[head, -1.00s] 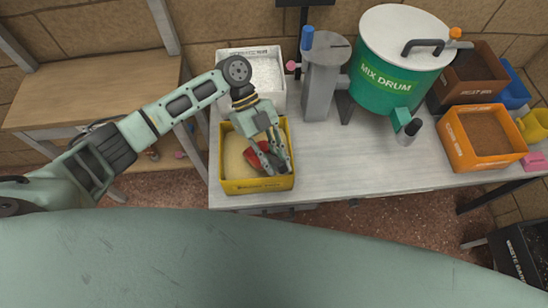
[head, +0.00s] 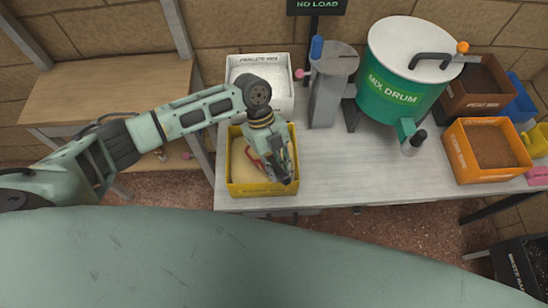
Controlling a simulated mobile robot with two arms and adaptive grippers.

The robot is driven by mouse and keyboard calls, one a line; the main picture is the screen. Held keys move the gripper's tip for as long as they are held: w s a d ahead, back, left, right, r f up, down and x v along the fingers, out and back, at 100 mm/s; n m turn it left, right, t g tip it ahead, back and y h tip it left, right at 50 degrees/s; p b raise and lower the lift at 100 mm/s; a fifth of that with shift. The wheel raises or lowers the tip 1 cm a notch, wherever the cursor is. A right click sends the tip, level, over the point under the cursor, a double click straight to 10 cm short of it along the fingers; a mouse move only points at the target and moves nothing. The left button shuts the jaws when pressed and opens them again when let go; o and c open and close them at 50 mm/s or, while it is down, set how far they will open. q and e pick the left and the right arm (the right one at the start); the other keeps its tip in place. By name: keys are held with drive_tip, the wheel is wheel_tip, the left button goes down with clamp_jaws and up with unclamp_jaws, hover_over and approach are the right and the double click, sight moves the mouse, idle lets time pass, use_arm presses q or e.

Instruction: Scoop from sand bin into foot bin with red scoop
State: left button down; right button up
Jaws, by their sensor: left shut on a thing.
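A yellow bin (head: 262,189) at the front left of the table holds pale, sand-like material. A red scoop (head: 254,158) shows in part over this bin, beside the fingers. My left gripper (head: 283,174) points down over the right part of the bin and is shut on the red scoop. The fingers and wrist hide much of the scoop, and I cannot tell how deep it sits or whether it holds material. No bin label clearly reads as foot bin. My right gripper is not in view.
A white bin (head: 283,103) with white material stands behind. A grey post (head: 326,92) and the green mix drum (head: 386,90) stand at the middle back. An orange bin (head: 461,160) and a dark brown bin (head: 466,101) are right. The table (head: 370,169) is clear at centre.

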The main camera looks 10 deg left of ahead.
use_arm(q)
drive_tip(key=shift+w+a+r, duration=0.3)
drive_tip(key=shift+w+a, duration=0.15)
drive_tip(key=shift+w, duration=0.05)
wheel_tip(320, 180, up, 5)
drive_tip(key=p, duration=0.3)
drive_tip(key=shift+s+d+f+p, duration=0.15)
drive_tip(key=shift+f+p, duration=0.05)
drive_tip(key=shift+p, duration=0.1)
wheel_tip(320, 180, up, 2)
drive_tip(key=shift+r+p, duration=0.2)
drive_tip(key=shift+p, duration=0.85)
drive_tip(key=shift+s+d+r+p, duration=0.15)
drive_tip(key=shift+r+p, duration=0.1)
drive_tip(key=shift+p, duration=0.15)
drive_tip(key=s+d+t+y+p, duration=0.1)
drive_tip(key=p, duration=0.2)
drive_tip(key=shift+t+y, duration=0.4)
drive_tip(key=shift+s+d+f+t+y+p, duration=0.15)
drive_tip(key=shift+s+d+t+y+p, duration=0.3)
drive_tip(key=shift+p, duration=0.65)
drive_tip(key=shift+s+d+t+y, duration=0.1)
drive_tip(key=shift+t+y, duration=0.15)
drive_tip(key=shift+f+p, duration=0.1)
drive_tip(key=shift+p, duration=0.2)
